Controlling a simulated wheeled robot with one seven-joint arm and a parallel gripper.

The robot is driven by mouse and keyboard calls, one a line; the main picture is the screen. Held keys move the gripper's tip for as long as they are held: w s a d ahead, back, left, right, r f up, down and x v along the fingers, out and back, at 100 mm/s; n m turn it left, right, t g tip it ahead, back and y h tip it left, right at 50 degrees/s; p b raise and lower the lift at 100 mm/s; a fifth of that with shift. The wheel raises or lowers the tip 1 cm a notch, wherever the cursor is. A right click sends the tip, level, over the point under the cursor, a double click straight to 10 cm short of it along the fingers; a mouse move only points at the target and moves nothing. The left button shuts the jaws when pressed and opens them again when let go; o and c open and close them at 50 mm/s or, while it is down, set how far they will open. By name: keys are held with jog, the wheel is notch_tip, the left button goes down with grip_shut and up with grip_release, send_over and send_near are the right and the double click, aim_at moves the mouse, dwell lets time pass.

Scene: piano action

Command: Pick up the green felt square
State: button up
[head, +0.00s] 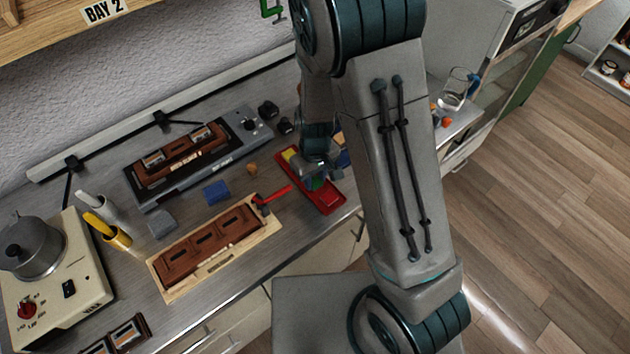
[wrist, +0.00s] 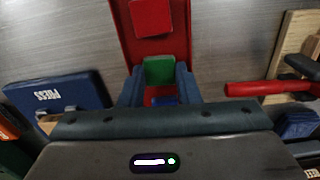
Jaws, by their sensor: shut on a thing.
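The green felt square (wrist: 159,70) sits between the two fingertips of my gripper (wrist: 159,80) in the wrist view, and the fingers are shut on it. The head view also shows my gripper (head: 316,177) low over the red tray (head: 333,203), with a bit of the green square (head: 317,184) showing below it. The square is in or just above the tray; I cannot tell if it touches the floor of the tray. A red square (wrist: 152,17) lies in the tray beyond it, and a blue piece (wrist: 165,100) shows on the near side, partly hidden by my gripper.
A yellow piece (head: 290,155) is at the tray's far end. A red-handled tool (head: 274,195) lies left of the tray, beside a wooden board (head: 185,286) with a brown frame. A blue block (head: 216,192) and a grey block (head: 162,224) stand on the bench. A clear glass (head: 455,90) stands at right.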

aim_at(316, 182)
jog(key=shift+r, duration=0.15)
jog(key=shift+r, duration=0.5)
notch_tip(316, 182, up, 3)
jog(key=shift+d+b, duration=0.1)
jog(key=shift+b, duration=0.4)
jog(key=s+d+r+b, duration=0.1)
jog(key=s+d+r, duration=0.5)
jog(key=s+d, duration=0.1)
jog(key=shift+s+d+r+b, duration=0.25)
jog(key=shift+s+d+b, duration=0.15)
jog(key=shift+d, duration=0.35)
